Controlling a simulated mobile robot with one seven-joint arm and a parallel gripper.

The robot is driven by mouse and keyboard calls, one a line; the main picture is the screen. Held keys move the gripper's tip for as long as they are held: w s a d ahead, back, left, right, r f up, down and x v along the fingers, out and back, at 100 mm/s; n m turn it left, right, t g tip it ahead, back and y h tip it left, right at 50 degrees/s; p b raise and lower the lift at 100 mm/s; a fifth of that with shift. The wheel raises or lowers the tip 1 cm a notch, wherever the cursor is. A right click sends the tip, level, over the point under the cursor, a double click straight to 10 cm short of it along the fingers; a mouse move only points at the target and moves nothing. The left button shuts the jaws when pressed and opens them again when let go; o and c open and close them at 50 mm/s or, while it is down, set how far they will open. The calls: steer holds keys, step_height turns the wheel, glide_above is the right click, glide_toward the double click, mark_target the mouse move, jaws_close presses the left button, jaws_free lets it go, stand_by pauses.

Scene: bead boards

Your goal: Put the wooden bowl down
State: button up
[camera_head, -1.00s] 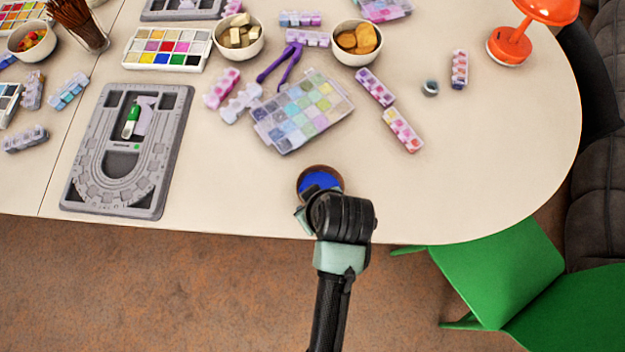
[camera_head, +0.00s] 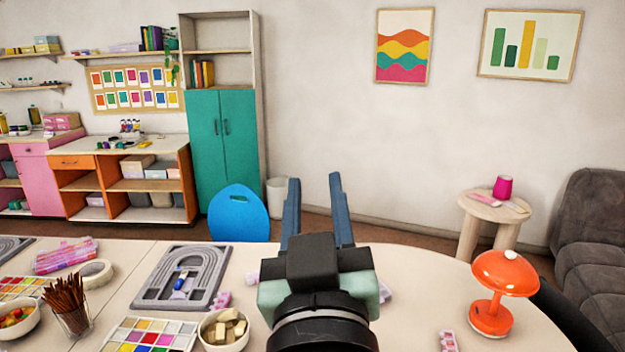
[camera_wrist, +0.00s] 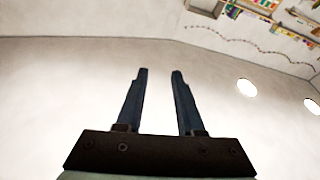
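My gripper (camera_head: 315,180) is raised above the table (camera_head: 420,280), its two blue fingers pointing up and apart. In the wrist view, the gripper (camera_wrist: 160,72) is open with nothing between its fingers; white wall or ceiling lies behind it. The wooden bowl is not in either current view. The table's near part is out of frame or behind my arm in the head view.
On the table are a pale bowl of blocks (camera_head: 224,328), a grey bead board (camera_head: 155,290), a paint palette (camera_head: 150,338), a brush cup (camera_head: 75,318) and an orange lamp (camera_head: 492,318). A blue chair (camera_head: 239,214) stands beyond the table.

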steer(key=s+r+m+t, duration=0.1)
steer(key=s+r+t, duration=0.2)
steer(key=r, duration=0.5)
steer(key=s+r+m+t, duration=0.1)
steer(key=s+r+t, duration=0.2)
steer(key=s+r, duration=0.3)
steer(key=shift+s+a+r, duration=0.15)
steer(key=shift+s+r, duration=0.1)
steer(key=shift+r, duration=0.6)
